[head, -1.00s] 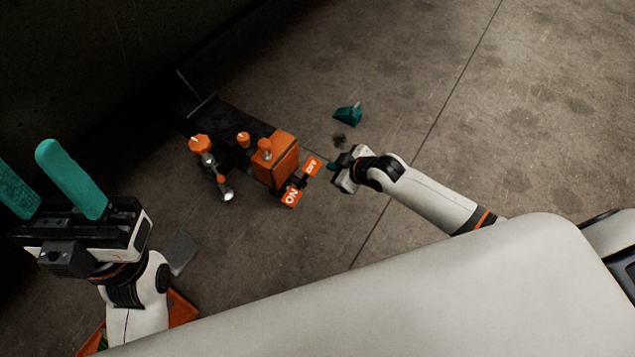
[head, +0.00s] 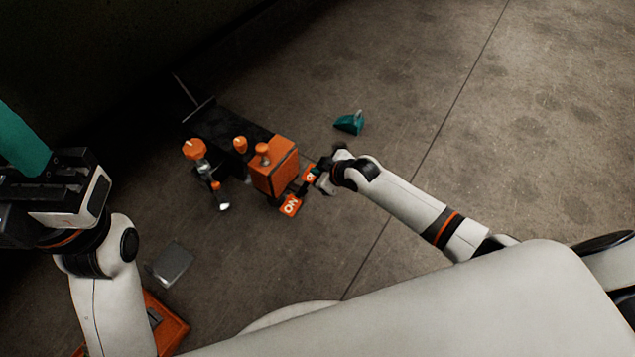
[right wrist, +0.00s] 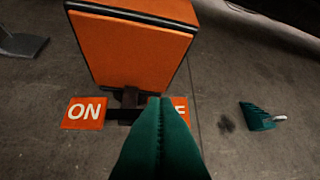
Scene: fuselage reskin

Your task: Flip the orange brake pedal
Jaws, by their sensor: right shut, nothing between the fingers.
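The orange brake pedal has two labelled plates low on the front of an orange box (head: 275,166). The ON plate (head: 290,205) is in plain view and also shows in the right wrist view (right wrist: 84,113). The OFF plate (head: 310,173) is mostly covered by my right gripper (head: 318,174); only its edge shows in the right wrist view (right wrist: 181,108). The right gripper's green fingers (right wrist: 160,125) are shut together, empty, over or against the OFF plate; contact is unclear. My left gripper (head: 20,150) is at the left edge, its fingers partly cut off by the frame.
Orange-knobbed parts (head: 196,150) stand left of the box. A teal object (head: 349,122) lies on the floor behind my right gripper. A grey plate (head: 170,263) and an orange tray (head: 172,325) lie at lower left. The floor at right is clear.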

